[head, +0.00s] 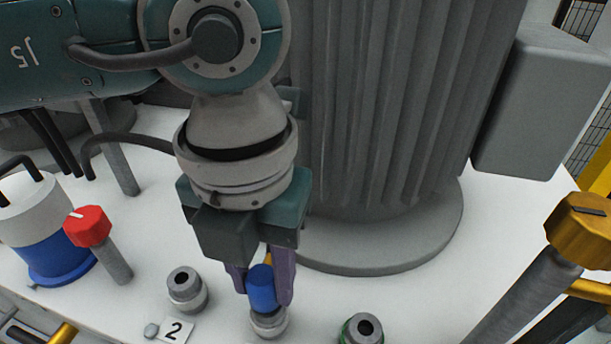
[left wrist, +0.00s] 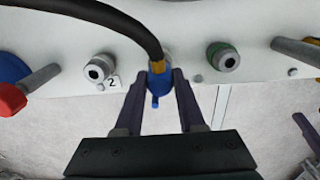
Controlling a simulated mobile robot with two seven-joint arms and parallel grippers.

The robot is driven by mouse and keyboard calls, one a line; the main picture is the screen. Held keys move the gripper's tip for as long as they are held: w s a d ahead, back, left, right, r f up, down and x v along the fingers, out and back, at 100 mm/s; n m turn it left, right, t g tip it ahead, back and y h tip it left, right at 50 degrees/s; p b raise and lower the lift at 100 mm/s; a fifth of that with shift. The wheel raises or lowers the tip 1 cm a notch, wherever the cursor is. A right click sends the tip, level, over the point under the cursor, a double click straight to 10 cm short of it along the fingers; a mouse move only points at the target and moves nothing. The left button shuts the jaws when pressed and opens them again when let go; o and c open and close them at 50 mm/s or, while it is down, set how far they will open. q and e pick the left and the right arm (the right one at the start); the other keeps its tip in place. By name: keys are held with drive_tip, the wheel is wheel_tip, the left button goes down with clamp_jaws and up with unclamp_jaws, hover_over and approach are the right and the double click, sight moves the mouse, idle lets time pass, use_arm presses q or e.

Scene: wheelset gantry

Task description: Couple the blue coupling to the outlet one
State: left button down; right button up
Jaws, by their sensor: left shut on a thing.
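My left gripper (head: 262,290) is shut on the blue coupling (head: 262,287), with one dark purple finger on each side. The coupling stands roughly upright, directly over a grey outlet fitting (head: 269,323) in the head view. I cannot tell whether it is seated on that fitting or just above it. In the left wrist view the coupling (left wrist: 160,84) sits between the fingertips, with a brass end and a black hose leading from it; it hides the fitting there. A number plate marked 2 (head: 174,331) lies left of that fitting.
A bare grey fitting (head: 186,287) stands left, and a green-ringed one (head: 362,330) right. A red-knobbed valve (head: 90,227) and a blue-and-white cylinder (head: 45,235) are further left. A ribbed grey housing (head: 390,120) rises close behind. A yellow-knobbed post (head: 580,230) stands right.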

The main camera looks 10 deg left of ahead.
sight(260, 276)
use_arm(q)
drive_tip(key=shift+f+b, duration=0.35)
drive_tip(key=shift+f, duration=0.05)
idle(0.4)
drive_tip(key=shift+c, duration=2.1)
unclamp_jaws()
drive_tip(key=shift+r, duration=0.1)
wheel_tip(260, 276, up, 10)
drive_tip(key=shift+f+p, duration=0.1)
drive_tip(key=shift+p, duration=0.3)
drive_tip(key=shift+s, duration=0.1)
